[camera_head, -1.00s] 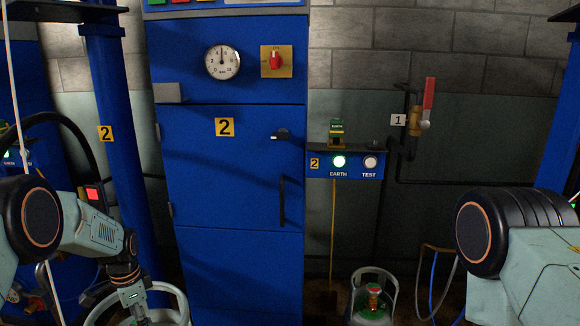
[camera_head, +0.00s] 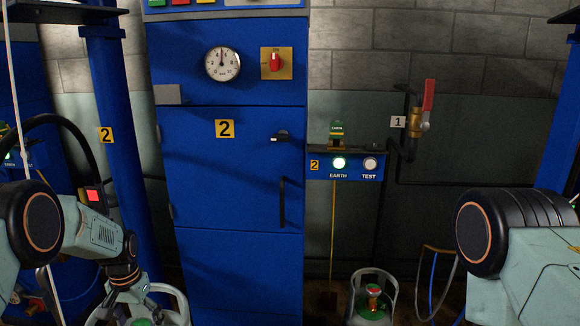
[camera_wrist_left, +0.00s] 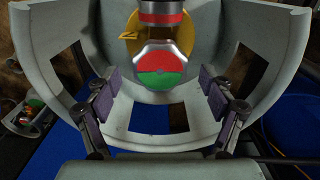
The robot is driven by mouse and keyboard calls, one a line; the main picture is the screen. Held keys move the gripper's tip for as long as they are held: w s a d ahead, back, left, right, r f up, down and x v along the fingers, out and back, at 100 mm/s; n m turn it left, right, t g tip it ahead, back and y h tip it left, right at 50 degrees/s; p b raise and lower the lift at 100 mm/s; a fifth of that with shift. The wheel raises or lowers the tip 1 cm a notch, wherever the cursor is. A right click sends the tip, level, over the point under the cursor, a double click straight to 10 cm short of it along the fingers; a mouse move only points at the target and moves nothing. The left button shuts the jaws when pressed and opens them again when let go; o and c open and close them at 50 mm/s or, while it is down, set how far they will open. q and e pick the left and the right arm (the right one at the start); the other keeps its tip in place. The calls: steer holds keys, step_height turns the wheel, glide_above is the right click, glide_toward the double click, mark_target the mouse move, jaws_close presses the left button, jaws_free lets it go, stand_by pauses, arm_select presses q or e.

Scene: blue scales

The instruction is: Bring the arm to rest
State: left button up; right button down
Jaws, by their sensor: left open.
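My left arm (camera_head: 90,228) comes in from the left and reaches down to the lower left of the head view. My left gripper (camera_head: 137,308) is at the bottom edge there, over a pale gas cylinder's collar (camera_head: 177,299). In the left wrist view my gripper (camera_wrist_left: 158,88) is open, its two purple-grey finger pads apart. A red and green valve knob (camera_wrist_left: 165,63) with a silver rim lies between and beyond the pads. The pads look apart from it. The pale collar (camera_wrist_left: 62,92) curves around the knob and fingers. My right gripper is out of view; only its arm (camera_head: 520,245) shows.
A blue cabinet (camera_head: 230,185) marked 2 stands ahead. A blue post (camera_head: 118,170) is behind my left arm. Another cylinder (camera_head: 374,300) stands at the lower middle right. A red-handled valve (camera_head: 428,100) and a lit EARTH button (camera_head: 339,163) are on the wall side.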

arm_select(q)
steer(key=n, duration=0.5)
steer(key=shift+a+n, duration=0.1)
steer(key=shift+n, duration=0.2)
stand_by(0.4)
